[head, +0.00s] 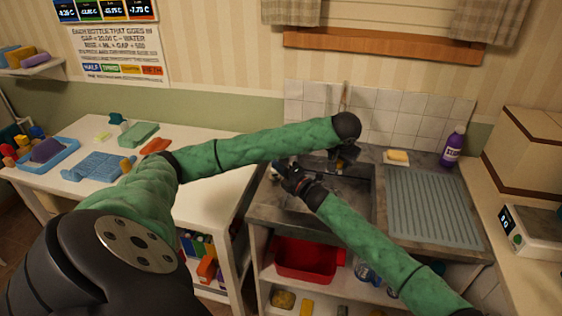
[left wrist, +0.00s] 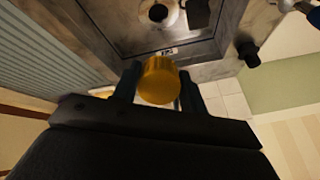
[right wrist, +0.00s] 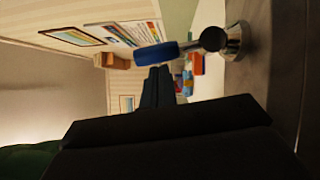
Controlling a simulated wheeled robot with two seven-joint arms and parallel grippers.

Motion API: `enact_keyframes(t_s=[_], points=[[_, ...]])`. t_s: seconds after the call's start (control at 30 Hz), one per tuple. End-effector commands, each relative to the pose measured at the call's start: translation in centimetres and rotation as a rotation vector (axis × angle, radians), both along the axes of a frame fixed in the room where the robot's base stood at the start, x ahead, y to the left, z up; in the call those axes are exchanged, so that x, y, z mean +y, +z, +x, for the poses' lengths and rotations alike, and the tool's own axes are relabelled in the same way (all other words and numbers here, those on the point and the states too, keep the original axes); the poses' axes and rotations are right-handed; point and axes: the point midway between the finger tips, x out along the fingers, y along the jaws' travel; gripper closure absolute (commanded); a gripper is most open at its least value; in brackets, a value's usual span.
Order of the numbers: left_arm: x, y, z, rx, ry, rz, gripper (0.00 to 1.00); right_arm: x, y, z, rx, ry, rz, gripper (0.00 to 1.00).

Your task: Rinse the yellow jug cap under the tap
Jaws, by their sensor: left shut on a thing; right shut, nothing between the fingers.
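The yellow jug cap (left wrist: 160,80) is held between the fingers of my left gripper (left wrist: 157,72), over the dark sink basin (left wrist: 125,30). In the head view my left gripper (head: 344,154) hangs above the back of the sink; the cap is hidden there. My right gripper (head: 284,172) is at the sink's left edge. In the right wrist view its fingers (right wrist: 158,87) are shut and empty, close to a blue-ended lever (right wrist: 156,55) on a metal base (right wrist: 236,42). I cannot tell whether they touch. The tap spout is not clear, and I see no running water.
A ribbed drainboard (head: 430,205) lies right of the basin. A sponge (head: 397,157) and a purple bottle (head: 453,147) stand behind it. A red tub (head: 306,262) sits on the shelf below. A white table (head: 205,195) with coloured items is on the left.

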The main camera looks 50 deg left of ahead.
Motion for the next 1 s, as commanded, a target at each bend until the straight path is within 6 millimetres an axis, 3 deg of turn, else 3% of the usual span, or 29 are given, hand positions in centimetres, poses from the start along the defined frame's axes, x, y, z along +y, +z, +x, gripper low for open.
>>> enact_keyframes(t_s=[1.0], points=[[0.0,0.0,0.0,0.0,0.0,0.0,0.79,0.4,0.9,1.1,0.091,0.0,-0.056,1.0]])
